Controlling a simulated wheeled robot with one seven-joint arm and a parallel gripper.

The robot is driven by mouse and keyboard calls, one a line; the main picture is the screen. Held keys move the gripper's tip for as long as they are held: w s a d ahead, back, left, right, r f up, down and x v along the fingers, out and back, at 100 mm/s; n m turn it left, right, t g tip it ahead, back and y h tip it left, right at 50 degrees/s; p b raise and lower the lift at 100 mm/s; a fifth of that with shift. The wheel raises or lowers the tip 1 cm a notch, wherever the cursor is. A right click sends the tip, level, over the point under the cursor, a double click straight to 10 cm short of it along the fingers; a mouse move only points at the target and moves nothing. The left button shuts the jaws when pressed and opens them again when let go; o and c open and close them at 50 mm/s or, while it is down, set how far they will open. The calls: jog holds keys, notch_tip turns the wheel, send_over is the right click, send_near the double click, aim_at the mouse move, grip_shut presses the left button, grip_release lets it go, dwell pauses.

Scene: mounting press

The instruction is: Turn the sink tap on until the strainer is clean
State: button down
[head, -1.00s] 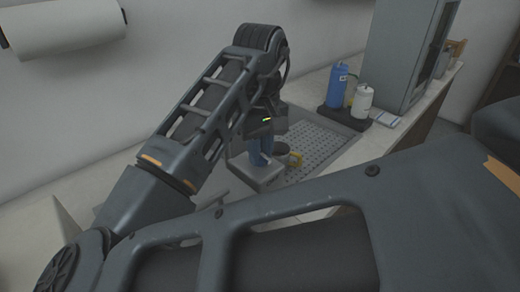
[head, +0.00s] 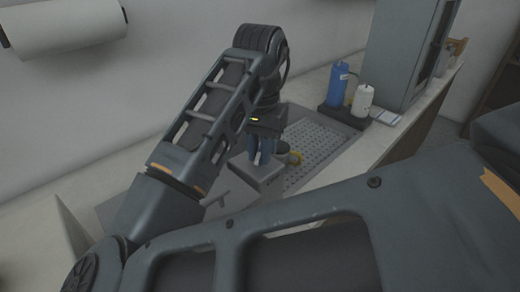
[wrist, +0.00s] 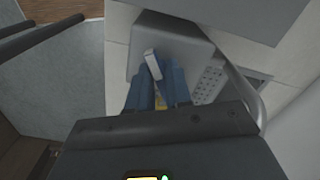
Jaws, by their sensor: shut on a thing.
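My gripper (wrist: 158,90) has blue fingers. In the wrist view they are closed about a narrow pale grey lever (wrist: 153,65), which looks like the tap handle. Its end sticks out beyond the fingertips, above the grey sink basin (wrist: 181,37). In the head view my gripper (head: 263,151) points down over the sink's near part (head: 262,174), and the lever is hidden there. No running water can be made out.
A perforated drainboard (head: 325,146) lies right of the gripper. Behind it, a blue bottle (head: 338,84) and a white bottle (head: 362,99) stand on a dark tray. A tall grey cabinet (head: 402,50) stands at the back right. A paper roll (head: 65,22) hangs on the wall.

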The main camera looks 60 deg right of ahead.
aim_at(259, 152)
jog(key=m+b, duration=0.1)
jog(key=m, duration=0.5)
jog(key=shift+m, duration=0.3)
dwell(0.4)
jog(key=c, duration=1.1)
grip_release()
jog(key=shift+o, duration=0.2)
jog(key=shift+r, duration=0.1)
notch_tip(259, 152, up, 8)
jog(key=shift+f, duration=0.2)
